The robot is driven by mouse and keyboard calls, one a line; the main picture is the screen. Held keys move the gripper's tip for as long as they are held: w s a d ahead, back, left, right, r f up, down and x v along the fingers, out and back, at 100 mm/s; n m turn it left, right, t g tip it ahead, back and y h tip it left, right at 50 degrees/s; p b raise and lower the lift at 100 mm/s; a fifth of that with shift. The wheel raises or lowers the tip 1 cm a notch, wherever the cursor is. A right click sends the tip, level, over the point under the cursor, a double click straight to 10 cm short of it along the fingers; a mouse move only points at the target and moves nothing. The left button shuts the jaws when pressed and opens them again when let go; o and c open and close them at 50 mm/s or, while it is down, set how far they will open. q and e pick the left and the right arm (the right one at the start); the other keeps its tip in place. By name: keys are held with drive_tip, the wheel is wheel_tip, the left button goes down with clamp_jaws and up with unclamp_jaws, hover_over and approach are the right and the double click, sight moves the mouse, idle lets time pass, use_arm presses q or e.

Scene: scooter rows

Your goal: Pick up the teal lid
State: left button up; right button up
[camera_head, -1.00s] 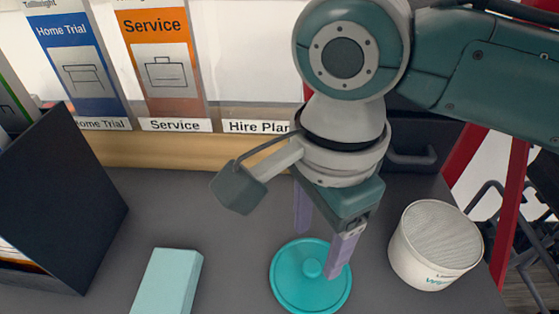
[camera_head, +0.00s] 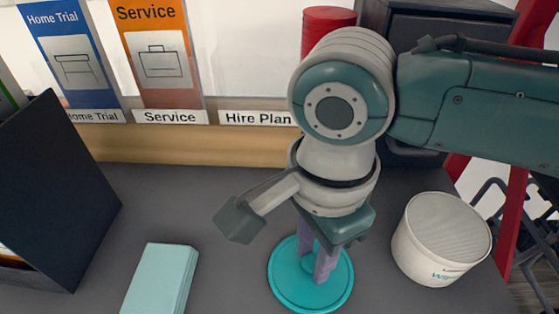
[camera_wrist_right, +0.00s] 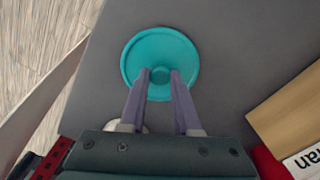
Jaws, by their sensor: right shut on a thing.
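The teal lid (camera_head: 288,285) is a round disc with a small knob, lying flat on the grey counter in the head view. It also shows in the right wrist view (camera_wrist_right: 160,50), with its knob (camera_wrist_right: 160,75) between the fingertips. My right gripper (camera_head: 318,272) reaches down from above with its purple fingers at the lid's middle. In the right wrist view my right gripper (camera_wrist_right: 160,76) is shut on the lid's knob. The fingers hide part of the knob in the head view. My left gripper is not in view.
A white tub (camera_head: 438,245) stands to the right of the lid. A pale teal box (camera_head: 160,280) lies to its left. A black file holder (camera_head: 60,190) stands at the far left. Brochure stands (camera_head: 160,60) line the back behind a wooden ledge (camera_head: 190,145).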

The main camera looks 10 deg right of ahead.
clamp_jaws()
